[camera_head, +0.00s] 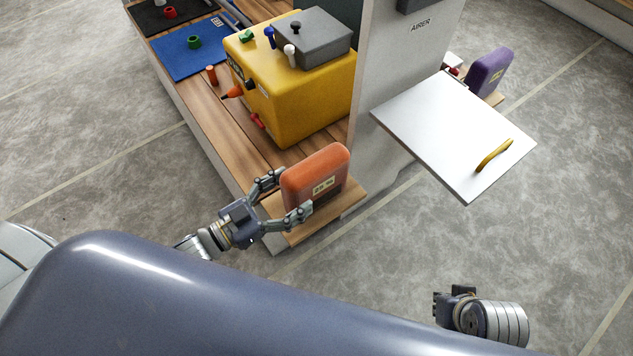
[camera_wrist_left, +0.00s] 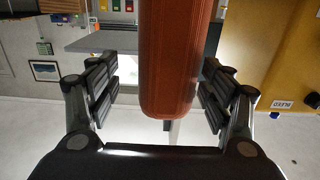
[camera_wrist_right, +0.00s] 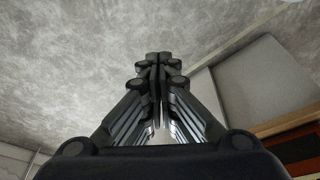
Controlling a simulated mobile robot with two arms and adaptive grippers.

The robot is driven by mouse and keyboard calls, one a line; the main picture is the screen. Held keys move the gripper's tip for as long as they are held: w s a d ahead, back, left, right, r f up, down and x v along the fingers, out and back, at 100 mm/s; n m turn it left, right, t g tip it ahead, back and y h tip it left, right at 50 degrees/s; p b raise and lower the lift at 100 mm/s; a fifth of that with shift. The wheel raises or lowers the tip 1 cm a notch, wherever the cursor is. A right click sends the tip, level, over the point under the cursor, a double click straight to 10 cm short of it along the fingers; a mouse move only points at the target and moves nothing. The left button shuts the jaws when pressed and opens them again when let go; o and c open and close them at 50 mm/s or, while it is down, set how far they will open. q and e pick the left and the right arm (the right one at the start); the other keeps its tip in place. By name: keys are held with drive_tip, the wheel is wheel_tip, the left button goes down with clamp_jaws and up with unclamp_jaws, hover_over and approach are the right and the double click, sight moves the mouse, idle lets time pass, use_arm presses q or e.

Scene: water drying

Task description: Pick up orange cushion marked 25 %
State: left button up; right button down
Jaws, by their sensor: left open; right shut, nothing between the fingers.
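The orange cushion (camera_head: 316,178), with a label that seems to read 25 %, stands upright on the wooden end of the bench. My left gripper (camera_head: 286,197) is open, with one finger on each side of the cushion's near end. In the left wrist view the cushion (camera_wrist_left: 176,60) hangs between the two open fingers (camera_wrist_left: 160,95), with a gap visible on both sides. My right gripper (camera_head: 446,303) is low at the right in the head view, away from the cushion. In the right wrist view its fingers (camera_wrist_right: 158,95) are together and empty.
A yellow box (camera_head: 300,105) with a grey lid block (camera_head: 312,38) stands behind the cushion. A white panel marked AIRER (camera_head: 405,70) rises beside it. A white open flap (camera_head: 450,130) with a yellow handle juts out right. A purple cushion (camera_head: 490,72) sits beyond.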

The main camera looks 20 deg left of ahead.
sight(316, 183)
use_arm(q)
drive_tip(key=shift+w+a+r+b+x, duration=0.1)
drive_tip(key=shift+b+x, duration=0.05)
drive_tip(key=shift+x, duration=0.85)
drive_tip(key=shift+w+a+r+b+x, duration=0.1)
drive_tip(key=shift+b+x, duration=0.1)
drive_tip(key=shift+x, duration=0.8)
drive_tip(key=shift+w+a+r+b+x, duration=0.1)
drive_tip(key=shift+b+x, duration=0.05)
drive_tip(key=shift+x, duration=0.8)
drive_tip(key=shift+s, duration=0.1)
use_arm(e)
drive_tip(key=v, duration=0.3)
drive_tip(key=shift+s+r, duration=0.1)
drive_tip(key=shift+r, duration=0.15)
use_arm(q)
drive_tip(key=c, duration=1.3)
